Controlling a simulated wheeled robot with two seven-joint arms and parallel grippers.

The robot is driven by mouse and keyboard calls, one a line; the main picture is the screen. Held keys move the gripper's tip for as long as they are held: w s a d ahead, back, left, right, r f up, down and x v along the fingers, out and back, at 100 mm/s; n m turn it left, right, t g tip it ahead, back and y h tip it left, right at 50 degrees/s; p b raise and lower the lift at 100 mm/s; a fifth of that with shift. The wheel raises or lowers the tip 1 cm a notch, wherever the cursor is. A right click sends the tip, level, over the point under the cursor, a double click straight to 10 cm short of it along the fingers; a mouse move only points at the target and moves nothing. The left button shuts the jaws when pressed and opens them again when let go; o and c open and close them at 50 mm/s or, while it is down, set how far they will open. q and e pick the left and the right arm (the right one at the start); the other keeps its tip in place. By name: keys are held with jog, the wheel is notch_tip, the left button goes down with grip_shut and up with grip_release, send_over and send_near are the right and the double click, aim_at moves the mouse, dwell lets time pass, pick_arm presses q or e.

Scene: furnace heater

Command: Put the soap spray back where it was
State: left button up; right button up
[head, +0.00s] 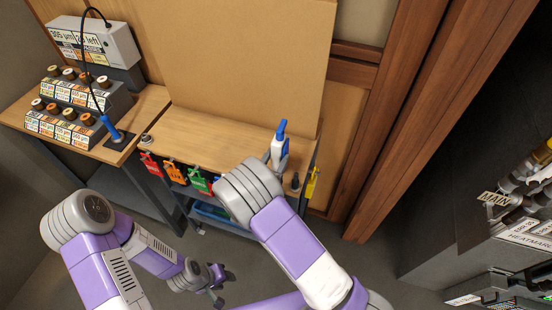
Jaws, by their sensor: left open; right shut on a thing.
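The soap spray (280,147) is a white bottle with a blue spray top. It is upright at the right end of the wooden workbench (215,128). My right gripper (270,162) is shut on it, and my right wrist hides most of the fingers and the bottle's lower part. I cannot tell whether the bottle's base touches the bench top. My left gripper (222,284) is open and empty, low over the floor in front of the bench.
Several coloured tags or locks (174,172) hang along the bench's front edge. A small dark object (295,182) stands right of my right wrist. A side table at left holds spool racks (68,122) and a gauge box (95,42). Dark machinery (520,215) stands at right.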

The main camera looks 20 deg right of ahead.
jog(key=shift+f, duration=0.15)
jog(key=o, duration=0.6)
jog(key=shift+s+a+r, duration=0.1)
jog(key=shift+a+r, duration=0.05)
jog(key=shift+r, duration=0.05)
jog(key=v, duration=1.1)
jog(key=shift+s+a, duration=0.2)
jog(key=shift+s, duration=0.1)
